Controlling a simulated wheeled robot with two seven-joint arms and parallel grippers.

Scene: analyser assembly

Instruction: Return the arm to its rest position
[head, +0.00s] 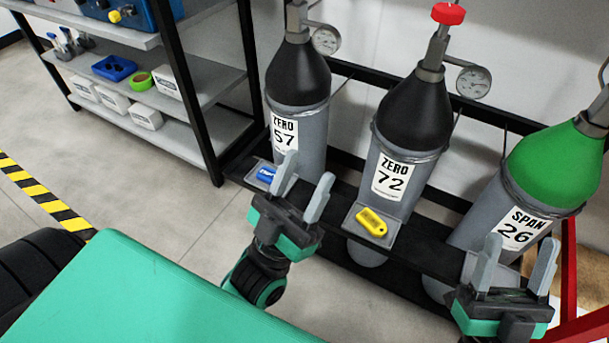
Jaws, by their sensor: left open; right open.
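My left gripper (304,188) is open and empty, its fingers pointing up in front of the gas cylinder rack. It is between the blue tag and the yellow tag in the picture. My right gripper (515,265) is open at the lower right, in front of the green-topped SPAN 26 cylinder (515,215). Nothing shows between its fingers. A blue tag (266,174) lies on a small tray below the ZERO 57 cylinder (300,115). A yellow tag (371,221) lies on a tray below the ZERO 72 cylinder (402,165).
The black rack shelf (425,250) runs close behind both grippers. Gauges and a red valve knob (448,14) stand above the cylinders. A shelving unit (215,85) with boxes is at upper left. Open floor (130,190) with striped tape (45,197) lies at left.

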